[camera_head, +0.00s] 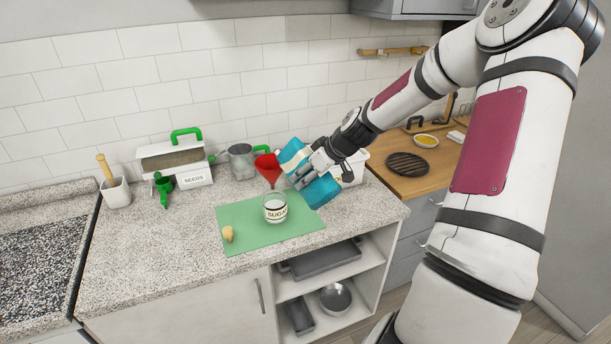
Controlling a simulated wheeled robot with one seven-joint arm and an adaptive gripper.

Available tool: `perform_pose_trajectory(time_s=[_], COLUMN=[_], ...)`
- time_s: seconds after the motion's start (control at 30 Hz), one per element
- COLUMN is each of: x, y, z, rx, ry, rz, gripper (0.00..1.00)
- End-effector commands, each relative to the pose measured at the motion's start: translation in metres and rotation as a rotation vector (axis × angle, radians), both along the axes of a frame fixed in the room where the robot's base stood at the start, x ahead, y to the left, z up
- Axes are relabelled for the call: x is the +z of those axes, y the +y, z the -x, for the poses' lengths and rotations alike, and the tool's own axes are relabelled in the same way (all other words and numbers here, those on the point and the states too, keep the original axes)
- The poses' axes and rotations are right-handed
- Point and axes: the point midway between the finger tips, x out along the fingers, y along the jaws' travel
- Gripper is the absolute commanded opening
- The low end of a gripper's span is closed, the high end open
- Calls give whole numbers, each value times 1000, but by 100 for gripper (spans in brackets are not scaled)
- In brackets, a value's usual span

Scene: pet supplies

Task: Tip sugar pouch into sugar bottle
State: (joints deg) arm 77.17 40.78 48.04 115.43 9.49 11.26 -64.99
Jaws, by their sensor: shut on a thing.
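A clear bottle (275,208) labelled "SUGAR" stands upright on the green mat (242,234), with white contents inside. My gripper (313,173) is shut on a blue pouch (321,191), which is tilted and held above the right part of the mat, to the right of the bottle. The gripper fingers hide the pouch's middle. A red funnel (268,167) shows just above and behind the bottle; I cannot tell whether it rests in something. A small tan stopper-like piece (228,233) lies on the mat, left of the bottle.
A "SEEDS" box (185,178), a green scoop (163,188), a metal jug (241,162) and a white pot (116,191) stand along the back. A white container (355,166) sits behind my gripper. The counter's front left (150,255) is clear.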

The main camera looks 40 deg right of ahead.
Motion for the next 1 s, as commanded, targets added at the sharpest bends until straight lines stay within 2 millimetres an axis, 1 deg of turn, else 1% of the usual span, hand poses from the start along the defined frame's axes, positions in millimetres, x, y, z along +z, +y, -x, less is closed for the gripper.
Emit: perform_pose_trajectory(time_s=[0.03, 0.73, 0.93, 1.0], x=[4, 23, 29, 28], y=[0, 0, -1, -1], z=[-1, 3, 2, 2], rx=[2, 2, 1, -2], ry=[17, 277, 346, 350], rz=[11, 70, 84, 82], gripper=[17, 17, 17, 17])
